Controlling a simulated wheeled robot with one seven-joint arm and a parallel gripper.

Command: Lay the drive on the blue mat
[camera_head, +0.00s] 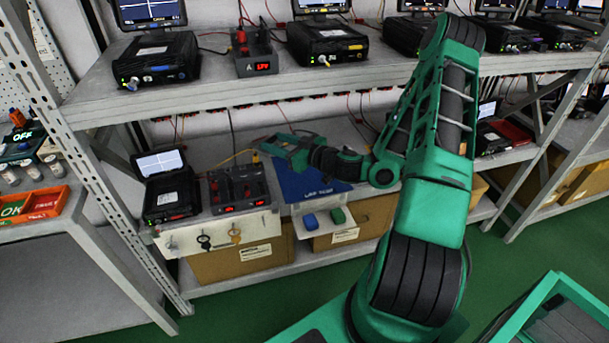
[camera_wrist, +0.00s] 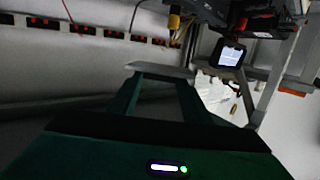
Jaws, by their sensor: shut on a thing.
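The blue mat (camera_head: 305,183) lies on the lower shelf, its front edge hanging toward me with lettering on it. My gripper (camera_head: 280,146) is above the mat's back left part, apart from its front. In the wrist view, my two green fingers (camera_wrist: 160,92) stand apart with a flat pale grey thing (camera_wrist: 160,70) across their tips. I take it for the drive; my fingers hide part of it, and it is hard to make out in the head view. I cannot tell whether it touches the mat.
Left of the mat is a dark unit with red displays (camera_head: 240,187). A yellow cable plug (camera_head: 256,158) is near my fingertips. The upper shelf (camera_head: 235,88) is overhead.

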